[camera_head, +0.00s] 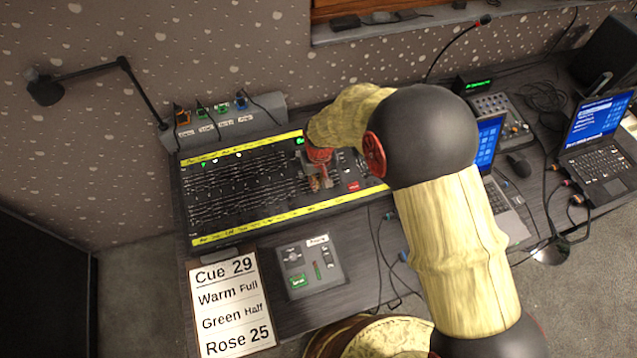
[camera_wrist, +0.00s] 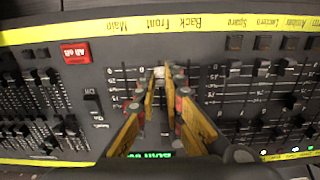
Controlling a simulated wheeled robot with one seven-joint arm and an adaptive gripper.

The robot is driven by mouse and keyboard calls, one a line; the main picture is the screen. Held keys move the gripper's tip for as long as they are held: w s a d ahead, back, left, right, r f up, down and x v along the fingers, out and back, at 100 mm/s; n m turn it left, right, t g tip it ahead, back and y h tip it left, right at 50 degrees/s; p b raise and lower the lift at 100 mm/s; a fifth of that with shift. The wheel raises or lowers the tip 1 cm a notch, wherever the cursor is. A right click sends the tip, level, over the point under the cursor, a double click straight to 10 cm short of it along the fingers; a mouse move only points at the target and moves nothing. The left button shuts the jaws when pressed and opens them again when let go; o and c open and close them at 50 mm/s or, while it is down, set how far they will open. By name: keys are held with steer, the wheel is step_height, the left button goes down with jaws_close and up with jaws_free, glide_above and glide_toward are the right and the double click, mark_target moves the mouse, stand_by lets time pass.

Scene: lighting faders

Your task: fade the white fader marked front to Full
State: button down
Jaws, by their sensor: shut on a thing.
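The lighting desk (camera_head: 240,229) is a dark console with yellow label strips, and the wrist view shows it upside down. There the label "Front" (camera_wrist: 157,22) sits between "Main" and "Back". My gripper (camera_wrist: 166,72) is shut on the white fader (camera_wrist: 160,71) in line with "Front". The cap shows only in part between the fingertips, at the end of its slot nearer the labels. The scale numbers beside it are too small to read surely. In the head view my gripper (camera_head: 319,184) is over the right part of the desk; the fader is hidden there.
A red "All off" button (camera_wrist: 75,52) and rows of other faders (camera_wrist: 285,100) flank the slot. A cue card (camera_head: 231,305) and a small grey panel (camera_head: 309,267) lie in front of the desk. Laptops (camera_head: 597,150) stand to the right.

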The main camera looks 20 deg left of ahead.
steer(key=shift+w+a+r, duration=0.15)
steer(key=shift+w+a, duration=0.7)
steer(key=shift+w, duration=0.15)
steer(key=shift+w+a+r, duration=0.1)
steer(key=shift+w+a, duration=0.75)
steer(key=shift+w, duration=0.1)
steer(key=c, duration=2.2)
jaws_free()
steer(key=shift+o, duration=0.2)
steer(key=shift+r, duration=0.1)
steer(key=shift+r+p, duration=0.7)
steer(key=shift+r, duration=0.5)
step_height(320, 180, up, 12)
steer(key=shift+s+d, duration=0.35)
steer(key=shift+s, duration=0.05)
